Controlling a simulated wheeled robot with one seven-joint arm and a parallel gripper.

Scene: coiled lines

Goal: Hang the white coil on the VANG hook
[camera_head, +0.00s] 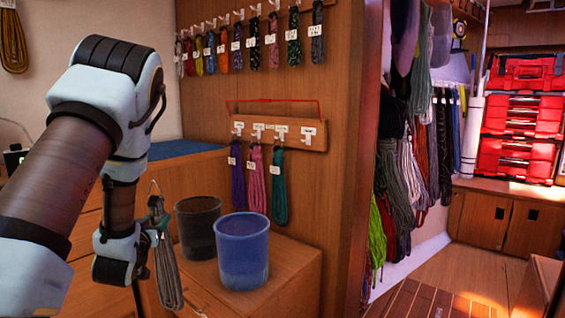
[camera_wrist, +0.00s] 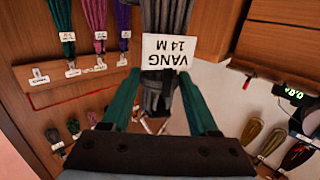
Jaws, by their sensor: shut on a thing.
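A small wooden hook board (camera_head: 247,138) is on the panel to the right and higher. A purple, a pink and a teal coil (camera_head: 280,187) hang from its left three hooks. The rightmost hook (camera_head: 308,133) is bare. Its label is too small to read.
A black bucket (camera_head: 197,228) and a blue bucket (camera_head: 243,252) stand on the wooden bench below the board, near my gripper. A red bar (camera_head: 273,101) runs along the board's top. An upper rack (camera_head: 240,18) holds several coils. More ropes (camera_head: 405,190) hang at the right.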

